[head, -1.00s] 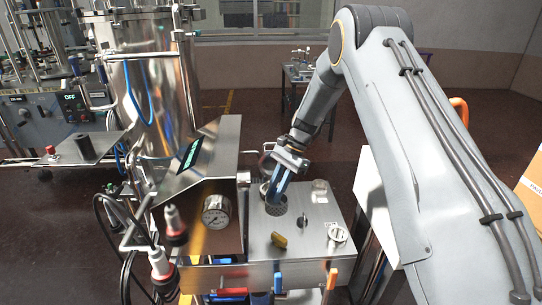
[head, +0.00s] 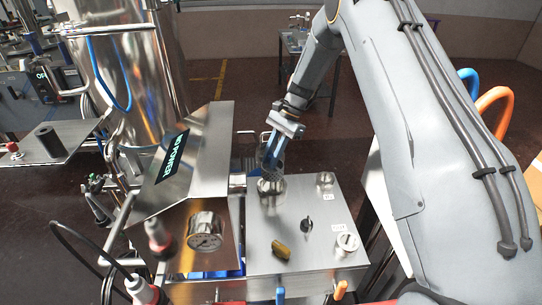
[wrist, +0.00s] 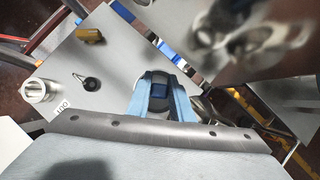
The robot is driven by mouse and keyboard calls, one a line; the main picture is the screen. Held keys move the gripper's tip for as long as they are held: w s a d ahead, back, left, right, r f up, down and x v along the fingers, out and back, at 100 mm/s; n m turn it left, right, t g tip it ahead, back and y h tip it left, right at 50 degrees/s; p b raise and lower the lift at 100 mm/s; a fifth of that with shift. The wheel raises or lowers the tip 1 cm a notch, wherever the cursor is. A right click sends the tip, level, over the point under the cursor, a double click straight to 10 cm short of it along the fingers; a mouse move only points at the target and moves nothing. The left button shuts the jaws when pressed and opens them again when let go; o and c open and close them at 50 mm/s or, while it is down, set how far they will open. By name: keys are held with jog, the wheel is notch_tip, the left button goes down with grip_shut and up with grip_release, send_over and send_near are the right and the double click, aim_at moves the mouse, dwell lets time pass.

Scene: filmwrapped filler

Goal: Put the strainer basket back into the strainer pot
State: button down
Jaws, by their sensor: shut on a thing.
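My gripper (head: 271,148) has blue fingers and points down over the steel top of the machine. It is shut on the strainer basket (head: 268,171), a dark mesh cup that shows just below the fingers in the head view. In the wrist view my gripper (wrist: 162,98) pinches a dark part of the basket (wrist: 160,92) between both fingers. The strainer pot (head: 271,187) is a short shiny steel cup on the machine top, directly under the basket in the head view. The basket overlaps the pot's rim; I cannot tell whether its lower end is inside.
A yellow-brown knob (head: 281,251), a small black valve handle (head: 307,225) and a round silver fitting (head: 347,243) stand on the machine top.

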jog(key=shift+s+f, duration=0.1)
jog(key=shift+f+b, duration=2.35)
jog(key=shift+f, duration=2.35)
jog(key=shift+f, duration=0.3)
jog(key=c, duration=1.5)
grip_release()
